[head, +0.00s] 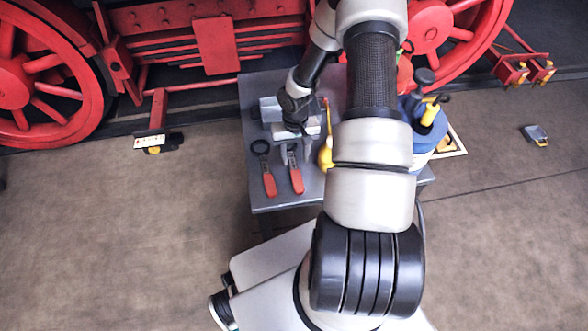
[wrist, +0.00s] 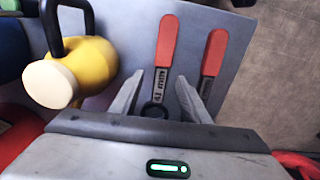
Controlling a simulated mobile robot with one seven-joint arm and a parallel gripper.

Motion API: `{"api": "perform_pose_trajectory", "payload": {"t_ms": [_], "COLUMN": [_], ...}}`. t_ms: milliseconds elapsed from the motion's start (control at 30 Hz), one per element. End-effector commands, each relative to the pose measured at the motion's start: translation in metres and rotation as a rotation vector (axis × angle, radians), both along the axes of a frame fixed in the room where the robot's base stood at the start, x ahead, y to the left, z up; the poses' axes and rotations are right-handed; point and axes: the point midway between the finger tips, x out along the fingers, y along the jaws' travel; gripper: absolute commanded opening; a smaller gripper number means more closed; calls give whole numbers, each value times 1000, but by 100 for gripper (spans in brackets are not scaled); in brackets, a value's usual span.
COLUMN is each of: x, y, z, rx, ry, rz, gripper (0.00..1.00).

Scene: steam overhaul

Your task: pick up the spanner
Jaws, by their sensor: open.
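Two red-handled, spanner-like tools lie side by side on the grey table (head: 274,203). One spanner (head: 296,178) lies under my gripper (head: 295,153). In the wrist view this spanner (wrist: 166,48) has its lettered grey shank and dark ring end between my open fingers (wrist: 159,82), with nothing clamped. The second red-handled tool (head: 267,175) has a dark ring head and lies to the left in the head view. In the wrist view the second tool (wrist: 214,52) is to the right, its far end hidden behind a finger.
A yellow can-like object (head: 326,156) stands close to my gripper; in the wrist view the yellow object (wrist: 85,72) is left of the fingers. A blue container (head: 428,134) with tools stands at the table's right. A red-wheeled locomotive (head: 215,45) rises behind. The table's near-left corner is bare.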

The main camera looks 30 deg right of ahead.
Motion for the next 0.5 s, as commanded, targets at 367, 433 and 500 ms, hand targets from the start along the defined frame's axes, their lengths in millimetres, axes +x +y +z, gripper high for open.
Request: {"api": "perform_pose_trajectory", "payload": {"t_ms": [367, 433, 500], "x": [3, 3, 2], "y": [3, 3, 3], "z": [-42, -42, -41], "rx": [1, 1, 1], "ry": [0, 0, 0], "rz": [-1, -1, -1], "gripper": [42, 42, 42]}}
